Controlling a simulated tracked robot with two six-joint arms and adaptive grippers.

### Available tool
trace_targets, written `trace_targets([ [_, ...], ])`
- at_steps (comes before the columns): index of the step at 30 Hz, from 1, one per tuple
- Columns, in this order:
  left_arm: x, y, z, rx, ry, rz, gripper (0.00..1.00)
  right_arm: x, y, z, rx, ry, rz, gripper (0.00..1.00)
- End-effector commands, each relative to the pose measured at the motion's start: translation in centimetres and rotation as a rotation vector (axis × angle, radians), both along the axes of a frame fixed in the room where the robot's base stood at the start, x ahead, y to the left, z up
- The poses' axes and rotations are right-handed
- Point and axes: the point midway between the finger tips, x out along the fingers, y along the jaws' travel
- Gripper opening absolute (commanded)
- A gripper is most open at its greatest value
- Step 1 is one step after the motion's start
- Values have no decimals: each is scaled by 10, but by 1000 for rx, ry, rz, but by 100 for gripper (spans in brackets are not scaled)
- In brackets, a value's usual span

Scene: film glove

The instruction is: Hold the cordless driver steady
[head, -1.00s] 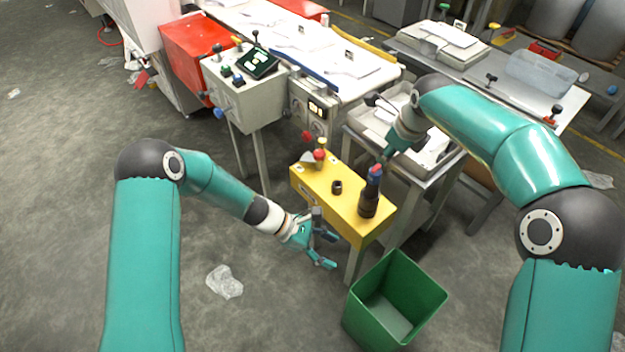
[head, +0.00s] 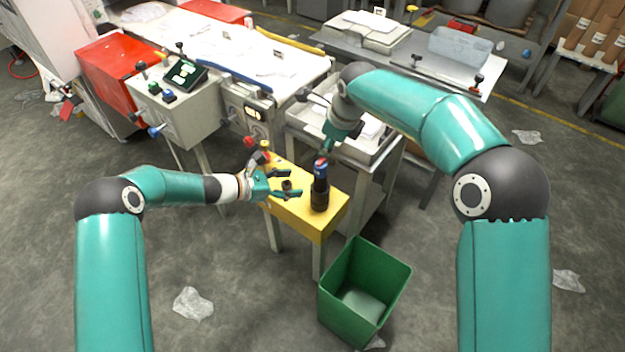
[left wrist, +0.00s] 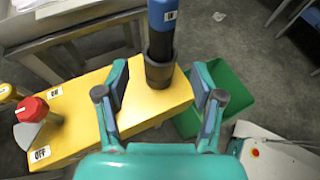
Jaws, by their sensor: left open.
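The cordless driver (head: 320,188), dark with a blue and red top, stands upright on the yellow stand (head: 302,217). In the left wrist view the driver's blue body (left wrist: 161,32) rises from a dark cup-shaped base near the stand's end. My left gripper (head: 294,183) is open over the stand, its fingers pointing at the driver. In the left wrist view the gripper (left wrist: 162,75) has its fingertips apart, with the driver ahead between their lines. No contact shows. My right gripper (head: 327,147) is just above the driver's top; its fingers are too small to read.
A green bin (head: 340,318) stands on the floor in front of the stand. A red knob (left wrist: 31,109) with an OFF label is at the stand's other end. A grey control box (head: 180,105) and a tray table (head: 300,122) stand behind. The floor at front left is mostly clear.

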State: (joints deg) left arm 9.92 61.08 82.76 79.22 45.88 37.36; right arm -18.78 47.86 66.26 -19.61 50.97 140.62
Motion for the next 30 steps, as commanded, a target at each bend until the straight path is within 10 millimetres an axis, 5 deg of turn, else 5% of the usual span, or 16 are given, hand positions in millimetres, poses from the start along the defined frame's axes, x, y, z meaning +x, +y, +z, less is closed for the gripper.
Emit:
trace_targets([
  [15, 37, -74, -35, 0, 0, -1, 68, 0, 0, 0, 0, 0, 0, 42],
  [30, 43, -83, -39, 1, 1, 1, 62, 0, 0, 0, 0, 0, 0, 42],
])
